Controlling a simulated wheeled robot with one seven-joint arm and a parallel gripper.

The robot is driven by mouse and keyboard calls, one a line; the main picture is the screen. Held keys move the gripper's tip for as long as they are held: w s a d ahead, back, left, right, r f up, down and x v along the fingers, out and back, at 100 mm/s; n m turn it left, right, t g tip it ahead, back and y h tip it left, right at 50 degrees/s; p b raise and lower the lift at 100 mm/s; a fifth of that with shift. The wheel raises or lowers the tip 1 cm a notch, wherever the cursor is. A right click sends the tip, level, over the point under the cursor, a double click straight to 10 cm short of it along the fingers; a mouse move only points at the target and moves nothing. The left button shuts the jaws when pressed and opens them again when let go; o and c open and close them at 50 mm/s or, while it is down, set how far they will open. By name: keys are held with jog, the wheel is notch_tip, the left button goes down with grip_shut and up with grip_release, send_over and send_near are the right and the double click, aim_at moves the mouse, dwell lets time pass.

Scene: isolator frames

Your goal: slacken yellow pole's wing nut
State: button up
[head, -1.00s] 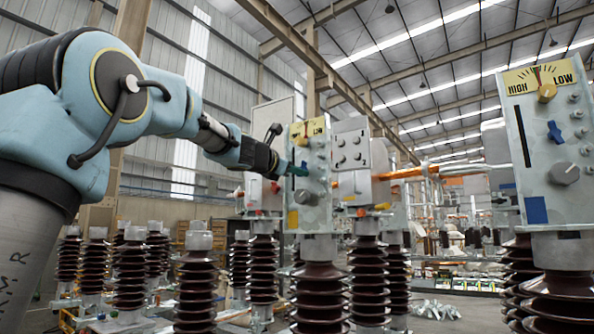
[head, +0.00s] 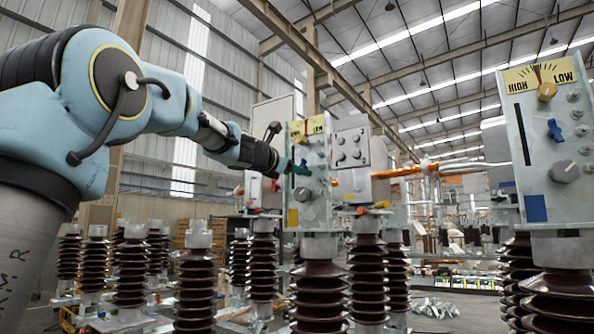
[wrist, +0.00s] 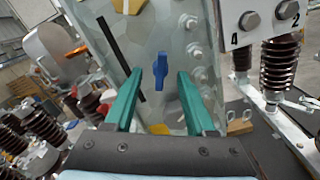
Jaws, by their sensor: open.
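The yellow pole's box (head: 316,205), marked by a yellow patch, stands in mid-view on a brown ribbed insulator in the head view. My gripper (head: 298,169) is at its face from the left, hiding part of it. In the wrist view the blue wing nut (wrist: 160,70) stands nearly upright on the pale panel (wrist: 178,45), between a black slot and a column of bolts. My gripper (wrist: 160,84) is open, with its two teal fingers left and right of the wing nut in the picture. The wing nut lies ahead between the tips; contact is not visible.
A similar box (head: 540,150) with a blue patch, a blue wing nut and a grey knob stands at the right. A grey box (head: 351,145) with several bolts is just behind the yellow pole. Several brown insulators (head: 197,285) stand below my arm.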

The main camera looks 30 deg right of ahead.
jog(key=b+v, duration=0.4)
jog(key=v, duration=0.6)
jog(key=shift+s+a, duration=0.2)
jog(key=shift+a, duration=0.15)
jog(key=shift+o, duration=0.2)
dwell(1.5)
